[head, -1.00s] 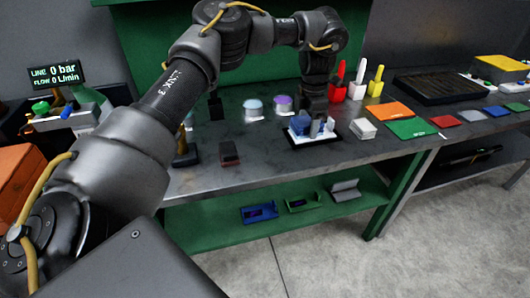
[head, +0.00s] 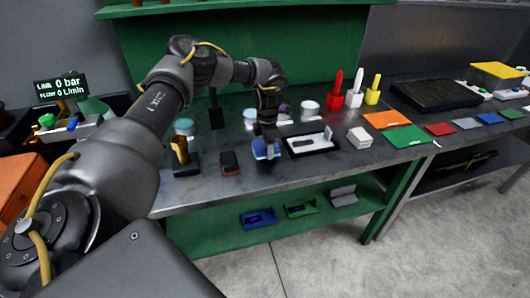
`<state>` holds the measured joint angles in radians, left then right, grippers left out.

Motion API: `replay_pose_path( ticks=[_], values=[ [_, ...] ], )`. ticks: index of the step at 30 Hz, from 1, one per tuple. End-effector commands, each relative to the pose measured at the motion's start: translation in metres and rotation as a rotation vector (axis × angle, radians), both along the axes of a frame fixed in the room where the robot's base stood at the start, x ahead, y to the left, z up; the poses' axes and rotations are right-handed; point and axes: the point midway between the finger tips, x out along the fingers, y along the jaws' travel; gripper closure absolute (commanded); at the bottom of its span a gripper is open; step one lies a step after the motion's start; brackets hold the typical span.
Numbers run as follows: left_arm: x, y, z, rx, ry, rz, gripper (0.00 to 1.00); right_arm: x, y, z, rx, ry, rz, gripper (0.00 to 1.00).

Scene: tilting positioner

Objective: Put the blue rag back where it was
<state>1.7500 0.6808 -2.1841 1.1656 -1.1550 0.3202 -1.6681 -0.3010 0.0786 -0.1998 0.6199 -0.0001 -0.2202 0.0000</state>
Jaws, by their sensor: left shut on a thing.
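My left gripper (head: 266,142) is shut on the blue rag (head: 260,151), a small bunched blue thing partly hidden by the fingers. It is over the front part of the grey bench, left of the tilting positioner; I cannot tell whether it touches the bench top. The positioner (head: 310,143) shows as a white piece on a black-edged base, with nothing blue on it. A flat blue square (head: 490,118) lies on the right-hand table. My right gripper is not in view.
A dark red block (head: 229,163) and a stand with a yellowish top (head: 180,152) are left of the gripper. Round pots stand behind it. A white block (head: 359,137), an orange mat (head: 387,119) and a green mat (head: 408,136) lie to the right. Bins (head: 301,209) sit on the lower shelf.

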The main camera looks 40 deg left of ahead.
Motion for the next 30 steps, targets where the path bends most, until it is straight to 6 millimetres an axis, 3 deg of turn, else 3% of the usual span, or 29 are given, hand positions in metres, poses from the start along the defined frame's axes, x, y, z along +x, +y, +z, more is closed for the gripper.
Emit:
replay_pose_path(
  ticks=[5, 12, 23, 24, 28, 30],
  values=[
    [-0.002, 0.007, -0.007, 0.001, 0.001, 0.002, 0.65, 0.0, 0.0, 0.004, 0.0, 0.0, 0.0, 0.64],
    [-0.003, 0.008, -0.038, 0.001, 0.002, 0.001, 0.65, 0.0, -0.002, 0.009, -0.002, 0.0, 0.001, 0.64],
    [-0.002, 0.008, -0.043, 0.0, 0.0, 0.001, 0.65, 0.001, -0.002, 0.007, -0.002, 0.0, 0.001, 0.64],
    [-0.002, 0.008, -0.042, 0.0, 0.0, 0.001, 0.35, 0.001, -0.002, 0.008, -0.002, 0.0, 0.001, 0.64],
    [-0.002, 0.008, -0.042, 0.0, 0.0, 0.001, 0.19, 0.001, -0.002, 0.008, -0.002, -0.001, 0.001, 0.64],
    [-0.002, 0.008, -0.042, 0.0, 0.0, 0.001, 0.19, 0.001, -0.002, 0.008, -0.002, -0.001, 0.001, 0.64]
  ],
)
